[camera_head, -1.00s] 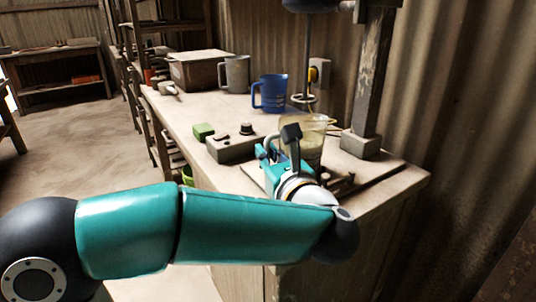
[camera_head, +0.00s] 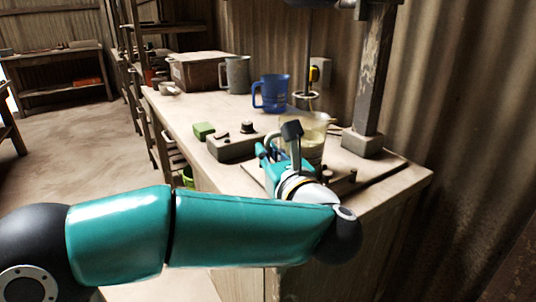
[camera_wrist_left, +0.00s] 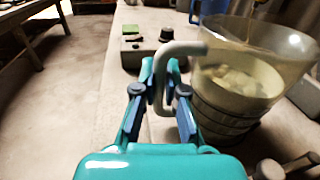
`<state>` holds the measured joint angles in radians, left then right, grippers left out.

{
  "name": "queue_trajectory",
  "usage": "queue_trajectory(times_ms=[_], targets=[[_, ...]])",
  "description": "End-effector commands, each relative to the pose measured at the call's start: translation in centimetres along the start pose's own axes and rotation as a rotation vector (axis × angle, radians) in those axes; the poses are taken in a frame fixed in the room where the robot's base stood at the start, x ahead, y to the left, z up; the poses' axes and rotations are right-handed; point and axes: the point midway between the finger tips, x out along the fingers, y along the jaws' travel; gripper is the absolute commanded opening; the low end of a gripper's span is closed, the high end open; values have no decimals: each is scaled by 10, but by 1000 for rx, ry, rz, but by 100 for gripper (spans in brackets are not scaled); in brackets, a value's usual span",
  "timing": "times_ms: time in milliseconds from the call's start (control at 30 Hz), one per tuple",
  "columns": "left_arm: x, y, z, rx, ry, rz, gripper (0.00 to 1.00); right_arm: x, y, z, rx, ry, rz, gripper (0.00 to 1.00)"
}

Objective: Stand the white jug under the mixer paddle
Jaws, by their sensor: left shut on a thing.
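The whitish, see-through jug (camera_head: 312,140) is at the near end of the bench, with pale contents; in the left wrist view the jug (camera_wrist_left: 250,75) shows a grey hooked handle (camera_wrist_left: 180,49). My left gripper (camera_head: 272,152) is shut on that handle, seen between its fingers in the left wrist view (camera_wrist_left: 164,92). The mixer paddle (camera_head: 306,95) hangs on a thin shaft and appears just above and behind the jug's rim. Whether the jug's base touches the bench is hidden. My right gripper is not in view.
The mixer post (camera_head: 373,85) stands right of the jug on a square foot. A control box (camera_head: 233,147), green block (camera_head: 203,131), blue jug (camera_head: 271,93), grey jug (camera_head: 237,75) and wooden box (camera_head: 196,70) lie beyond. A corrugated wall is close on the right.

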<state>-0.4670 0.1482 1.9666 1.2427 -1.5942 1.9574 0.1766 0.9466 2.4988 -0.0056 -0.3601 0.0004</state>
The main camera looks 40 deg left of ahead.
Motion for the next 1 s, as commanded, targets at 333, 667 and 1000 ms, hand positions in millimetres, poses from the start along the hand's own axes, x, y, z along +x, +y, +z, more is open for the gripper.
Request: queue_trajectory(times_ms=[333,667,1000], targets=[[0,0,-1,3,3,-1,39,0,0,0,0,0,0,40],[-1,-1,-3,7,5,-2,40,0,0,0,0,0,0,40],[-45,-2,-2,5,3,-7,40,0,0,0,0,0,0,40]])
